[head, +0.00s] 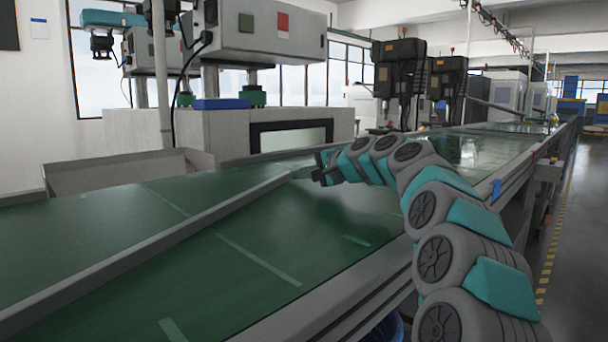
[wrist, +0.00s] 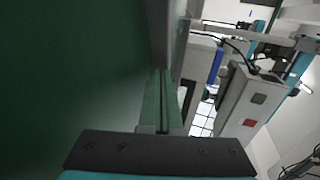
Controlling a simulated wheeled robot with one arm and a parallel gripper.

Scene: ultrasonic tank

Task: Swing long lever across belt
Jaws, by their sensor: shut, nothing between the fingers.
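The long grey lever (head: 180,230) lies diagonally over the green belt (head: 250,255) in the head view, from the lower left to near the middle of the picture. My gripper (head: 318,175) is just right of the lever's far end, low over the belt. I cannot tell whether they touch. Its fingers are shut with nothing held. In the wrist view the dark gripper mount (wrist: 160,155) fills the bottom. A grey bar (wrist: 159,35) lies ahead of it, probably the lever, with the belt (wrist: 75,70) on the left.
A grey machine housing (head: 255,35) stands on a base behind the belt. Black machine heads (head: 398,70) stand farther back. A metal rail (head: 335,305) edges the near side of the belt. The belt around the lever looks clear. A floor aisle (head: 575,230) runs along the right.

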